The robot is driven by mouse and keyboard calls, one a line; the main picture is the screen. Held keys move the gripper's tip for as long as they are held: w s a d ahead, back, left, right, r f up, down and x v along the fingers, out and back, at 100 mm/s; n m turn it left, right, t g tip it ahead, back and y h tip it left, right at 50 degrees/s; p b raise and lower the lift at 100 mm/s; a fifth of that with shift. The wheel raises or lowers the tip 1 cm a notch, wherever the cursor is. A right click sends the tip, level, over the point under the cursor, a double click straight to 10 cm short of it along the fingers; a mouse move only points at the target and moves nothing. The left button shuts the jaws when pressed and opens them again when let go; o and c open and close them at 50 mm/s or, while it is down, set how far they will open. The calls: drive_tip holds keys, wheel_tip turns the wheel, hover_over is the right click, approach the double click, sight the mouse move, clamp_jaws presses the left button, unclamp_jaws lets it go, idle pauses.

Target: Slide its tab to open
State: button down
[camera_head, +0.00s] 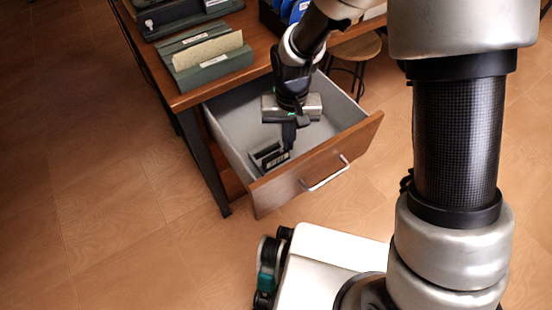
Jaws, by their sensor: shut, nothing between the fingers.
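A small dark object with a pale edge or label (268,157) sits in the front left corner of an open drawer (228,138). It is too small to tell what it is, and I cannot make out a tab on it. My gripper (289,144) points down into the drawer. Its fingers are shut, with nothing seen between them. The fingertips are just above or beside the right end of the dark object; I cannot tell whether they touch it. The gripper hides part of the drawer's inside.
The drawer's wooden front (315,170) has a metal handle (328,175). On the wooden desk (178,98) are a green-grey box with a paper or card (212,60), a dark box (180,15) and blue items (298,10). A round stool (360,47) stands behind. Floor at left is clear.

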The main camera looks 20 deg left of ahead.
drive_tip(key=shift+w+d, duration=0.2)
idle(0.3)
wheel_tip(320, 180, up, 7)
drive_tip(key=p, duration=0.5)
idle(0.5)
